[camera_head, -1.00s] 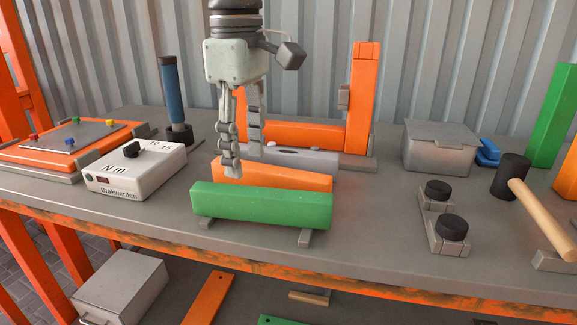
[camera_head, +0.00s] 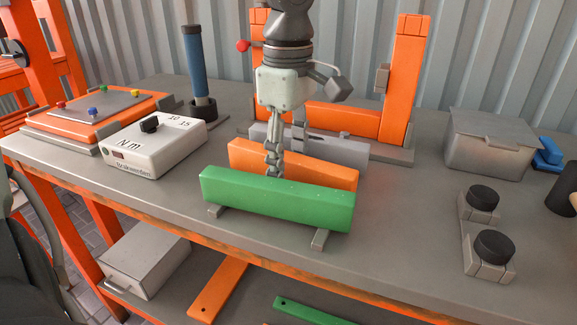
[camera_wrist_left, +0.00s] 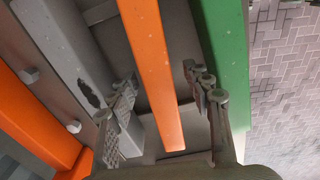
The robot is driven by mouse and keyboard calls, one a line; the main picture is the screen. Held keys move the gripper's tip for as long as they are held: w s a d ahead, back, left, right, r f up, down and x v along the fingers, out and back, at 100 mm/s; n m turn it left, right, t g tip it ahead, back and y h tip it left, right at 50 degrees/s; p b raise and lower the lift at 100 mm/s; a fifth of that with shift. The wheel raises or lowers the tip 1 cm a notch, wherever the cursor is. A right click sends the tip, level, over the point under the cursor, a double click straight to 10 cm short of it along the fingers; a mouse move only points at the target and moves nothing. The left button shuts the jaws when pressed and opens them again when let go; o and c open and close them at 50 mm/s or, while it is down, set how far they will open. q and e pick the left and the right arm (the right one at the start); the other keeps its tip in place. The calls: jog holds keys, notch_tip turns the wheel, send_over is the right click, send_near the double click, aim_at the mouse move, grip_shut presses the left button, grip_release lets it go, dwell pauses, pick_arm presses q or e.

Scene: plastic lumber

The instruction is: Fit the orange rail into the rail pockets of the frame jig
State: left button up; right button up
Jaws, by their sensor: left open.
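The orange rail (camera_head: 325,170) lies on the bench between a green rail (camera_head: 280,202) in front and a grey rail (camera_head: 345,152) behind. My left gripper (camera_head: 283,152) points down over the orange rail near its middle. In the left wrist view the gripper (camera_wrist_left: 160,80) is open, with the orange rail (camera_wrist_left: 152,70) running between its fingers. One finger is towards the green rail, the other towards the grey one. The frame jig (camera_head: 405,80), with orange uprights and a low orange beam, stands at the back. Its rail pockets cannot be made out. My right gripper is out of view.
A white torque box (camera_head: 150,148) and an orange tray (camera_head: 90,120) are at left, with a blue-handled tool (camera_head: 197,65) behind. A grey lidded box (camera_head: 488,145) and black-knobbed blocks (camera_head: 492,250) are at right. Bare bench lies right of the rails.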

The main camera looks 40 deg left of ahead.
pick_arm(q)
jog(key=shift+f, duration=0.2)
grip_shut()
jog(key=shift+r, duration=0.15)
dwell(0.3)
notch_tip(320, 180, up, 20)
notch_tip(320, 180, up, 8)
jog(key=p, duration=0.2)
send_over(289, 155)
jog(key=shift+s, duration=0.1)
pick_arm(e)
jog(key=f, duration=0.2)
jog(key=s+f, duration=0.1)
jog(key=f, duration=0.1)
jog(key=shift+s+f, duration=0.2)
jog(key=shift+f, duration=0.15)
